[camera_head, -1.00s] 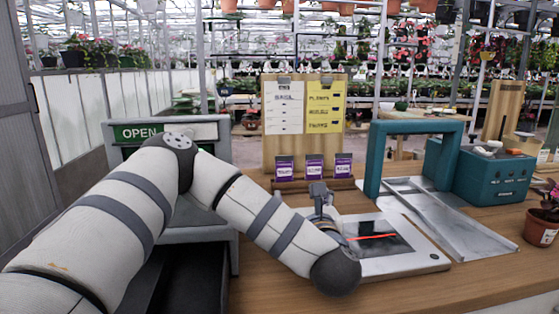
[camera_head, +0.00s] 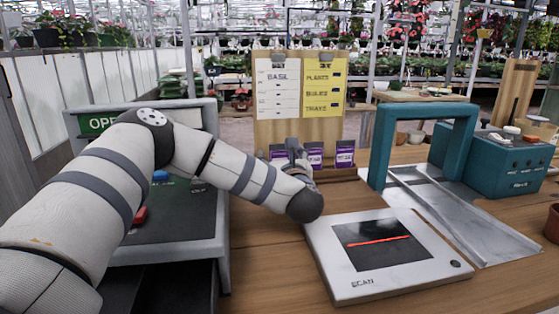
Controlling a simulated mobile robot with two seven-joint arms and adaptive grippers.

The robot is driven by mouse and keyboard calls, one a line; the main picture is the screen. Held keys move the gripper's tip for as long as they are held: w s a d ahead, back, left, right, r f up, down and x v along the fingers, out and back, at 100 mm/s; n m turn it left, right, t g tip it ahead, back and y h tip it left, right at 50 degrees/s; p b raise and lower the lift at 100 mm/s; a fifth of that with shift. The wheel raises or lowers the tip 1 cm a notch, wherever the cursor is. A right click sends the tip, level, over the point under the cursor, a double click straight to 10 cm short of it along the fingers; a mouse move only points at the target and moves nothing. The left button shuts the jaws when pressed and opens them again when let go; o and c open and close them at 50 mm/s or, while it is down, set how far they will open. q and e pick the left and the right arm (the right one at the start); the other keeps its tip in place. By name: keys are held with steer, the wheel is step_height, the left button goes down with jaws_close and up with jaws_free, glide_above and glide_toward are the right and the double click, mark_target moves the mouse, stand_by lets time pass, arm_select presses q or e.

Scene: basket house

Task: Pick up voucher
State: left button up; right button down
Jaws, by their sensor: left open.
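Several small purple-and-white cards, likely the vouchers, stand in a row on the ledge of a wooden board (camera_head: 298,120). They are a left card (camera_head: 278,151), a middle card (camera_head: 315,156) and a right card (camera_head: 345,154). My left gripper (camera_head: 293,150) is open, pointing away from me at the row, between the left and middle cards. It and my wrist hide parts of these two cards. I cannot tell whether it touches a card. My right gripper is not in view.
A scanner pad (camera_head: 345,283) with a red line lies in front. A teal arch (camera_head: 424,112) stands over a metal chute (camera_head: 460,222) at right, next to a teal box (camera_head: 505,170). A grey register (camera_head: 185,225) is at left. Bare counter (camera_head: 265,262) lies between register and scanner.

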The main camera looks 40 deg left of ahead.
arm_select(q)
steer(key=shift+x, duration=0.9)
steer(key=c, duration=0.8)
steer(key=shift+c, duration=0.2)
steer(key=shift+r, duration=0.15)
step_height(320, 180, up, 3)
steer(key=s+d+r, duration=0.3)
steer(key=d+r, duration=0.6)
steer(key=d, duration=0.4)
steer(key=shift+s+d+r, duration=0.3)
steer(key=shift+s, duration=0.05)
